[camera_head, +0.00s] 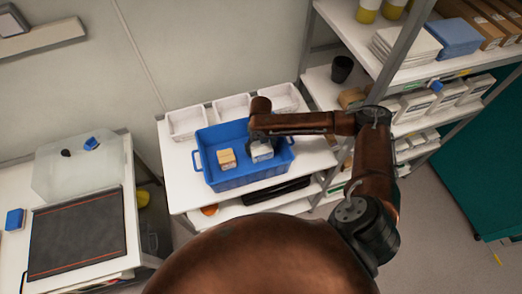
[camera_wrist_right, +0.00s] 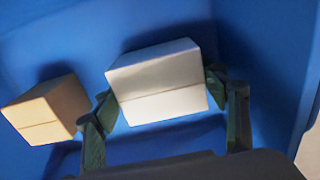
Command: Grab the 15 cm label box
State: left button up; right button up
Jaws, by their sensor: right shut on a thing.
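A white box (camera_head: 261,151) is in the blue crate (camera_head: 246,183) on the white table, at the crate's right side. It also shows in the right wrist view (camera_wrist_right: 158,82), between the two fingers. My right gripper (camera_wrist_right: 165,108) is shut on this white box, one finger against each side. I cannot read any print on the box, nor tell whether it is clear of the crate floor. A tan box (camera_head: 227,159) lies in the crate to the left of it, apart from the gripper. My left gripper is not in view.
Several white trays (camera_head: 231,107) stand behind the crate. A shelf rack (camera_head: 380,45) with boxes and stacks is at the right, close to my right arm. At the left a bench holds a dark mat (camera_head: 78,235) and a clear cover. The crate's walls surround the gripper.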

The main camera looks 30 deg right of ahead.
jog(key=c, duration=0.5)
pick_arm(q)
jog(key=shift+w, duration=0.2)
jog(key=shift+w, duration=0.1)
